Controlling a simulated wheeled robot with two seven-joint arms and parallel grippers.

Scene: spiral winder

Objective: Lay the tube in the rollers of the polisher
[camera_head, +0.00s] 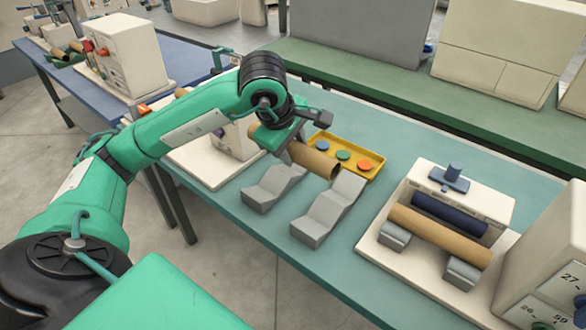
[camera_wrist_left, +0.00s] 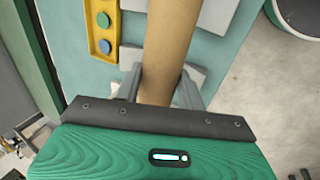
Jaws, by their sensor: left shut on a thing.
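A brown cardboard tube (camera_head: 313,158) is held by my left gripper (camera_head: 295,148). In the left wrist view the tube (camera_wrist_left: 165,45) runs up between the two fingers of the gripper (camera_wrist_left: 160,88). Below it stand two grey notched blocks (camera_head: 328,212) (camera_head: 268,188); I cannot tell whether the tube touches them. At the right, a cream machine (camera_head: 412,183) has a dark blue roller (camera_head: 450,214) and a brown cylinder (camera_head: 440,237) lying in front of it over two grey supports (camera_head: 394,236). I cannot tell whether this machine is the polisher. My right gripper is out of view.
A yellow tray (camera_head: 376,162) with coloured discs sits just behind the tube; it also shows in the left wrist view (camera_wrist_left: 103,54). A cream box with numbers (camera_head: 550,275) stands at the right edge. The teal table (camera_head: 300,253) is clear between the blocks and the machine.

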